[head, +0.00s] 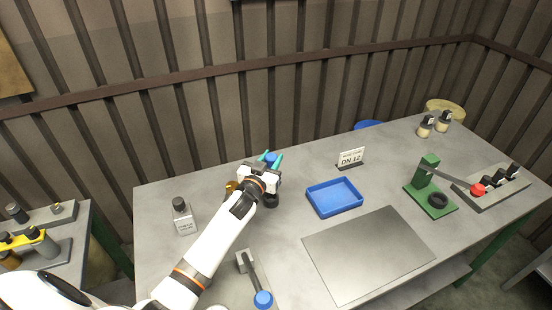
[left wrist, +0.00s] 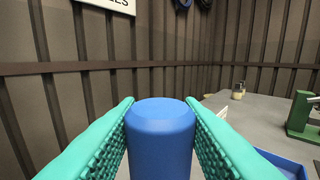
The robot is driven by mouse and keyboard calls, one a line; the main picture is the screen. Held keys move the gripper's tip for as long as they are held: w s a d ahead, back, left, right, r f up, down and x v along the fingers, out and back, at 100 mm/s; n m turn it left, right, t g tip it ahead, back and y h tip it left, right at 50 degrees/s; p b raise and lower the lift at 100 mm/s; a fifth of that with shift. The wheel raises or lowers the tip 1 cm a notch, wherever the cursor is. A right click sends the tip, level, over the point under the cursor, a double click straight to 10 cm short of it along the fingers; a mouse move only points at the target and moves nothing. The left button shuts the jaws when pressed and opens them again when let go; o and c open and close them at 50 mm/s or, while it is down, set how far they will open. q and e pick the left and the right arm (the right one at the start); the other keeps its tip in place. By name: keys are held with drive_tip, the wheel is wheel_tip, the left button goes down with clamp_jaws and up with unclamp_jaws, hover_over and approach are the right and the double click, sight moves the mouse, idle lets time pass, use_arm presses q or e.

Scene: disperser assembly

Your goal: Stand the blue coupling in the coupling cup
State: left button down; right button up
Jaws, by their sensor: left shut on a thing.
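The blue coupling (head: 271,159) is a plain blue cylinder. It fills the lower middle of the left wrist view (left wrist: 160,140), between two ribbed teal fingers. My left gripper (head: 270,160) is shut on it, near the back left of the grey table. The coupling's lower part is hidden, and I cannot tell whether it touches anything below. A dark round thing (head: 271,201) shows just below the gripper, mostly covered. I cannot tell whether it is the coupling cup. My right gripper is out of view.
An empty blue tray (head: 334,211) lies right of my left gripper. A green press (head: 430,185) stands farther right. A bare metal plate (head: 368,255) lies in front. A "DN 12" sign (head: 351,157) stands behind.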

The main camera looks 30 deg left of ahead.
use_arm(q)
drive_tip(key=shift+s+a+r, duration=0.1)
drive_tip(key=shift+s+r, duration=0.05)
drive_tip(key=shift+s, duration=0.05)
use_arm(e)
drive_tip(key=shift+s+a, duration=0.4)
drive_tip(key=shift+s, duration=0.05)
